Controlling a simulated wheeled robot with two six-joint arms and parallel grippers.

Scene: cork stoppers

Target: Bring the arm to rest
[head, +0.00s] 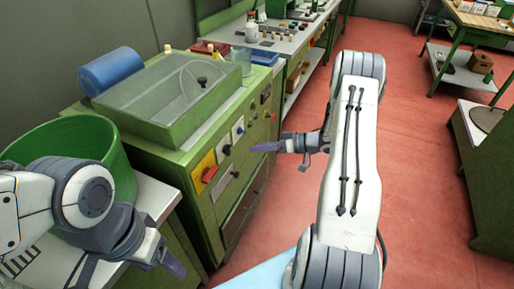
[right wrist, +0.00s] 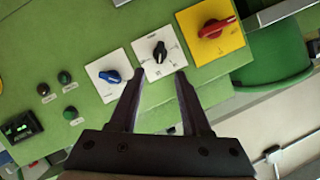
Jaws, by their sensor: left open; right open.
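My right arm reaches up the middle of the head view, with its right gripper (head: 270,147) pointing left toward the green machine's control panel. In the right wrist view the right gripper (right wrist: 158,105) is open and empty, its two fingers apart in front of the panel. The black knob (right wrist: 160,52) on a white plate shows beyond the fingertips. Whether they touch the panel cannot be told. My left gripper (head: 172,266) is at the lower left of the head view, beside the green machine's near side, with nothing seen in it.
The green machine (head: 215,145) carries a clear-lidded basin (head: 165,95) and a red switch (head: 209,174) on a yellow plate. A blue knob (right wrist: 110,77) sits beside the black one. A green tub (head: 110,150) stands at left. The red floor (head: 420,180) at right is open.

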